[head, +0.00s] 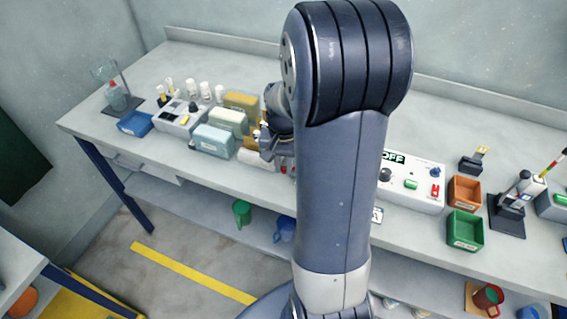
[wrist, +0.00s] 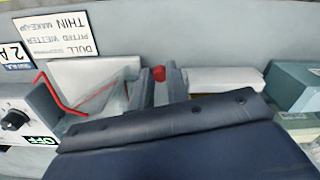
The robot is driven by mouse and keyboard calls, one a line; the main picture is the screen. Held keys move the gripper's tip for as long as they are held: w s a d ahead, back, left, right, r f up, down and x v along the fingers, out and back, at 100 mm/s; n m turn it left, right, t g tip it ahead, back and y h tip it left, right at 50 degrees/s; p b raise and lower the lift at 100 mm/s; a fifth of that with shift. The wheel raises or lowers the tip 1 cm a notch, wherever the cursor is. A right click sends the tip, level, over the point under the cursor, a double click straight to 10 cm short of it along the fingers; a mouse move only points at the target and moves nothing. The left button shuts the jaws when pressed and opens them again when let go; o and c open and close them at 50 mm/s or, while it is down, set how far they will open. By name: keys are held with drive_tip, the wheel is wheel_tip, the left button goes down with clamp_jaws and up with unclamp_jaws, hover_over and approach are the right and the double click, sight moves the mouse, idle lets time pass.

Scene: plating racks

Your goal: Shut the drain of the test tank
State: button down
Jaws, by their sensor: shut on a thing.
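My gripper (wrist: 160,88) shows in the wrist view with its two fingers closed around a small red piece (wrist: 158,73). The piece looks like a drain tap or plug, but the fingers hide most of it. A pale, angled tank with red edge lines (wrist: 98,75), seemingly the test tank, stands just left of the fingers. Whether the red piece joins the tank is hidden. In the head view my gripper (head: 272,146) is low over the bench, partly behind my arm, which covers most of the tank. The drain's state cannot be told.
The power box reading OFF (head: 412,181) stands right of my arm. Orange (head: 464,192) and green (head: 465,231) bins are further right. A sign (wrist: 70,35) is behind the tank.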

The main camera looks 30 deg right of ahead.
drive_tip(key=shift+s+n, duration=0.1)
drive_tip(key=shift+n, duration=0.2)
drive_tip(key=n, duration=0.1)
drive_tip(key=s+n, duration=0.1)
drive_tip(key=n, duration=0.1)
drive_tip(key=shift+d, duration=0.15)
drive_tip(key=shift+s+d+n, duration=0.15)
drive_tip(key=shift+s+n, duration=0.15)
drive_tip(key=shift+n, duration=0.7)
drive_tip(key=shift+s+d+n, duration=0.15)
drive_tip(key=shift+s+n, duration=0.1)
drive_tip(key=shift+n, duration=0.75)
drive_tip(key=c, duration=1.4)
unclamp_jaws()
